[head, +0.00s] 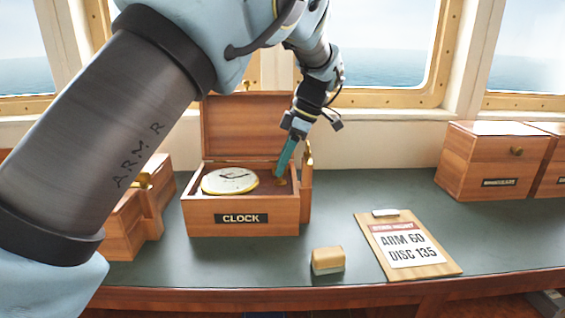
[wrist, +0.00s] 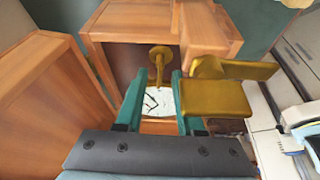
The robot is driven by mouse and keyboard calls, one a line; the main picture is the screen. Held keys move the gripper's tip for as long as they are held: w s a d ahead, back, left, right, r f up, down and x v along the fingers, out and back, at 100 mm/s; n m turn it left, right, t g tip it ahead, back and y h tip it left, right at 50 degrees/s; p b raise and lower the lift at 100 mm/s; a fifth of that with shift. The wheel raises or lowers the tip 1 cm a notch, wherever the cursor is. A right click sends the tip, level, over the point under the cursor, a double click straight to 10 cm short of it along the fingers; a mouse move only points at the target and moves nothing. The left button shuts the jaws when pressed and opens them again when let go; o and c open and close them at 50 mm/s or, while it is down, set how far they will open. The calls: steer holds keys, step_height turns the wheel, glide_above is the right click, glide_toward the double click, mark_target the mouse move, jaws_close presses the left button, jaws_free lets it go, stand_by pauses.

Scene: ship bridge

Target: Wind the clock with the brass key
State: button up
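The clock (head: 230,181) is a round cream dial with dark hands and a brass rim, lying in an open wooden box (head: 240,214) labelled CLOCK. Part of the dial shows between my fingers in the wrist view (wrist: 158,100). My gripper (head: 284,168) points down into the right side of the box. Its teal fingers (wrist: 156,82) stand apart. A brass piece with a round head and stem (wrist: 160,56) shows just beyond the fingertips; contact is unclear. A larger brass flag-shaped piece (wrist: 217,97) overlaps my right finger. I cannot tell which brass piece is the key.
The raised lid (head: 245,122) stands behind the clock. A tan block (head: 327,260) and a clipboard (head: 408,243) reading "ARM 60 DISC 135" lie in front. Wooden boxes stand at the right (head: 492,160) and left (head: 130,215). The counter (head: 385,185) right of the clock is clear.

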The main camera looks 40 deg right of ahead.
steer(key=b+v, duration=0.1)
steer(key=v, duration=0.9)
steer(key=shift+d+r, duration=0.2)
steer(key=shift+r, duration=0.15)
steer(key=shift+s, duration=0.1)
